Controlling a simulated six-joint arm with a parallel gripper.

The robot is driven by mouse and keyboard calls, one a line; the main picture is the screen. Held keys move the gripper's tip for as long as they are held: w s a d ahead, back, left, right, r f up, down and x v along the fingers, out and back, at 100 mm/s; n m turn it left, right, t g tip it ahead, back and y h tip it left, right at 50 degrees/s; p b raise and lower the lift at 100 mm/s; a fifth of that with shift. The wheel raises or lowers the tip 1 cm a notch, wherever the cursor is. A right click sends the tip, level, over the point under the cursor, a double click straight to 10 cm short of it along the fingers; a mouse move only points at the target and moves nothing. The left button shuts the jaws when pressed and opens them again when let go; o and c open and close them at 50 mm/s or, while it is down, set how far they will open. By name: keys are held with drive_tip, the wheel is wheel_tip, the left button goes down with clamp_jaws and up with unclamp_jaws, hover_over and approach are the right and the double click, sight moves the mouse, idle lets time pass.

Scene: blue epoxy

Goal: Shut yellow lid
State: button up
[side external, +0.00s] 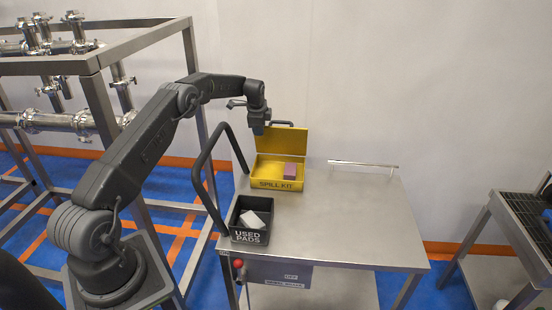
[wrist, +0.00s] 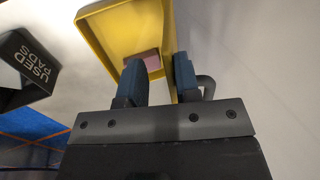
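The yellow spill kit box (side external: 278,184) stands on the steel cart with its yellow lid (side external: 288,141) raised, roughly upright at the back. A pink block (side external: 290,171) lies inside at the right; it also shows in the wrist view (wrist: 152,62). My gripper (side external: 261,129) is at the top left of the lid, beside a dark handle (side external: 282,123). In the wrist view, my two blue fingertips (wrist: 160,78) are apart, and a yellow lid edge (wrist: 169,38) runs between them. I cannot tell whether they touch it.
A black used pads bin (side external: 250,237) with white pads stands at the cart's front left. A black push handle (side external: 207,165) rises at the cart's left side. A metal bar (side external: 362,165) lies at the back right. The cart top (side external: 345,220) is clear on the right.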

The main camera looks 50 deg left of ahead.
drive_tip(key=s+d+f, duration=0.2)
drive_tip(key=s+d, duration=0.2)
drive_tip(key=shift+s+d+f, duration=0.4)
idle(0.9)
drive_tip(key=shift+r, duration=0.15)
drive_tip(key=shift+v, duration=2.9)
